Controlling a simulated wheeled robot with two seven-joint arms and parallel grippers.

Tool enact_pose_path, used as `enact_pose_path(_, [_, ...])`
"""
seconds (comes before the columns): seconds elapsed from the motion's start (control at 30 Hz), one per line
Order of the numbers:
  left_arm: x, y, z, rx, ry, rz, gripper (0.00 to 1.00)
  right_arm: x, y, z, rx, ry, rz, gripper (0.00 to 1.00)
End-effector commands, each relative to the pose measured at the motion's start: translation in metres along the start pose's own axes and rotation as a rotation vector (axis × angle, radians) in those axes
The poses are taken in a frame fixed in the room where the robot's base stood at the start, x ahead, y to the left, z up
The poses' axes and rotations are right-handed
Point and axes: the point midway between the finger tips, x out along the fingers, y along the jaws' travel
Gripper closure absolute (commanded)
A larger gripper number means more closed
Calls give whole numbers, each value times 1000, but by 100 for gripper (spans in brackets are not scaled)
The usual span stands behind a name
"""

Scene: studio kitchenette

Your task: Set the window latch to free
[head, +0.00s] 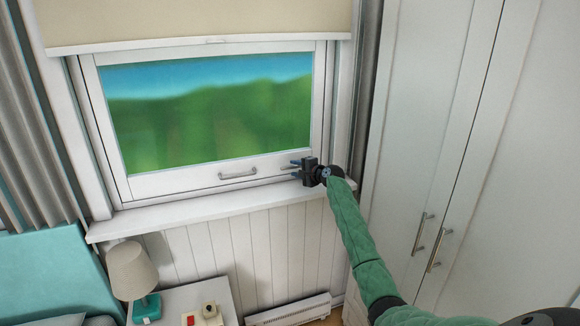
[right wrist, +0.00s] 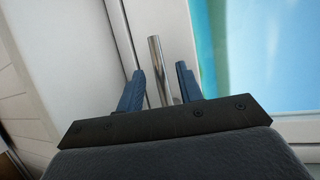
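The window (head: 210,110) is shut in its white frame, with a grey pull handle (head: 238,174) on its lower rail. My right gripper (head: 289,170) is at the lower right of the window, its fingers pointing left. In the right wrist view a plain metal bar (right wrist: 155,62), seemingly the latch lever, stands between the two blue fingers of the gripper (right wrist: 159,76). The fingers are apart, with a gap seen on each side of the bar. The latch's base is hidden, and its setting cannot be read. My left gripper is not in view.
A beige blind (head: 200,20) hangs above the window. The white sill (head: 200,212) runs below it. A tall white wardrobe (head: 440,130) stands on the right. A lamp (head: 132,272) stands on a bedside table (head: 178,300) at lower left.

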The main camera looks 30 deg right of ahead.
Motion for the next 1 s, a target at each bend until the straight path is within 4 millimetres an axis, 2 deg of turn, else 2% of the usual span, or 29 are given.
enact_pose_path(0.1, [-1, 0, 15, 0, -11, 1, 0, 17, -3, 1, 3, -1, -1, 64])
enact_pose_path(0.3, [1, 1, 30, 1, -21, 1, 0, 34, -1, 1, 1, -1, 1, 64])
enact_pose_path(0.67, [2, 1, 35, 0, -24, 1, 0, 38, 1, 1, -1, 0, 1, 64])
enact_pose_path(0.83, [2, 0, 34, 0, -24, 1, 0, 38, 1, 1, 0, 0, 1, 97])
enact_pose_path(0.87, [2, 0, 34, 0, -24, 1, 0, 38, 1, 1, 0, 0, 1, 100])
enact_pose_path(1.0, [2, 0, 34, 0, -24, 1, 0, 38, 1, 1, 0, -1, 1, 100])
